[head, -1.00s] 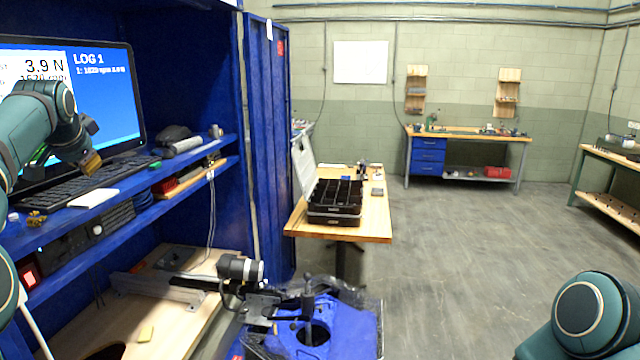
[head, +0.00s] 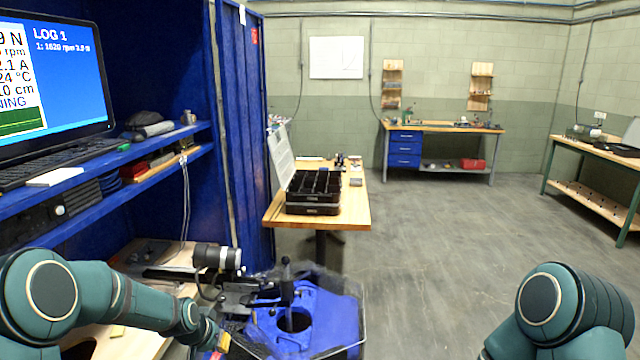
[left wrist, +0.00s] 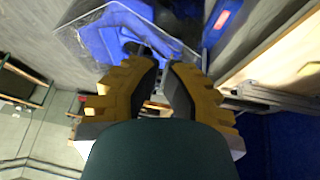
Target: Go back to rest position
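My left arm is low at the left of the head view. Its gripper (head: 222,340) shows there as a small orange-tan part near the bottom edge, beside the blue tank. In the left wrist view the two tan, toothed fingers (left wrist: 165,68) with dark pads stand a little apart. Nothing shows between them. My right arm shows only as a green link at the lower right of the head view. The right gripper is out of view.
A blue tank (head: 335,310) with a clear rim and a dark motor mount stands close by the left gripper. Blue shelves (head: 100,205) with a monitor (head: 75,70) are at the left. A wooden table (head: 350,207) holds a black organizer (head: 312,208). Floor at right is clear.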

